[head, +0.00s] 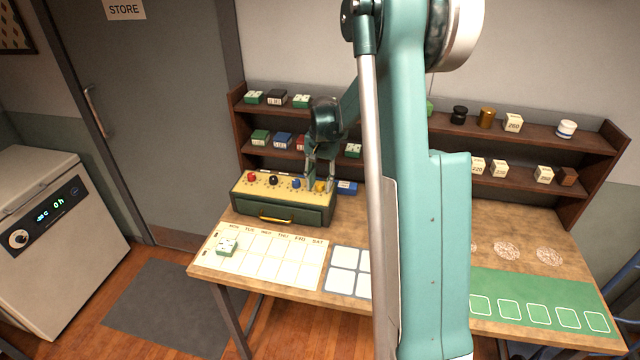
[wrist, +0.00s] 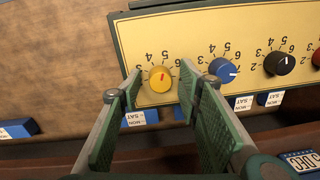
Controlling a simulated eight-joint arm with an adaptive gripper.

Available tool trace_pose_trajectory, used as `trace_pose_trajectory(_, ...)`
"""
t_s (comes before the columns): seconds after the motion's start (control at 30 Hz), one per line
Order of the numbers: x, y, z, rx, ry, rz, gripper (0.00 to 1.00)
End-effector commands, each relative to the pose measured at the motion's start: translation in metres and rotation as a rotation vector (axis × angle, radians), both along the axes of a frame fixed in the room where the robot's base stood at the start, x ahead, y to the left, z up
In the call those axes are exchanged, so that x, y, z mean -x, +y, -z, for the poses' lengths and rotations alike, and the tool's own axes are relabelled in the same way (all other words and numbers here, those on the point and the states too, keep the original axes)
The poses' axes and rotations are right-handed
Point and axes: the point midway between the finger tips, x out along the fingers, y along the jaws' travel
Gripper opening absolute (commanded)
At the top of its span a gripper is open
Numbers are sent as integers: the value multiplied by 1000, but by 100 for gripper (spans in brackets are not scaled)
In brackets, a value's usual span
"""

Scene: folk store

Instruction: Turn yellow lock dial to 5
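The yellow lock dial (wrist: 160,80) is the end dial in a row on the cream top of a green lock box (head: 270,212). In the upside-down wrist view its red pointer mark points toward the top, near the printed 4 and 5; the exact number is hard to tell. In the head view the yellow dial (head: 320,186) is at the right end of the row, partly hidden by my gripper. My gripper (wrist: 159,82) is open, its fingertips on either side of the yellow dial with small visible gaps. Whether they touch the panel is unclear.
A blue dial (wrist: 223,69) stands close beside one finger, with a black dial (wrist: 279,63) and a red dial (head: 251,177) farther along. Small blue labelled boxes (head: 347,187) lie behind the lock box. A shelf (head: 400,120) with goods rises behind.

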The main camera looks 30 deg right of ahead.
Motion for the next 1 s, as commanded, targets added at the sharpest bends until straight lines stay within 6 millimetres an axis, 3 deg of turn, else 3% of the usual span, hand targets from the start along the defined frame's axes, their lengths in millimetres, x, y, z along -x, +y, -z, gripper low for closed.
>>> trace_pose_trajectory(0.27, 1, 0, -22, 0, 0, 0, 35)
trace_pose_trajectory(0.7, 4, -2, -89, 0, 0, 0, 35)
trace_pose_trajectory(1.0, 4, -3, -115, 0, 0, 0, 35)
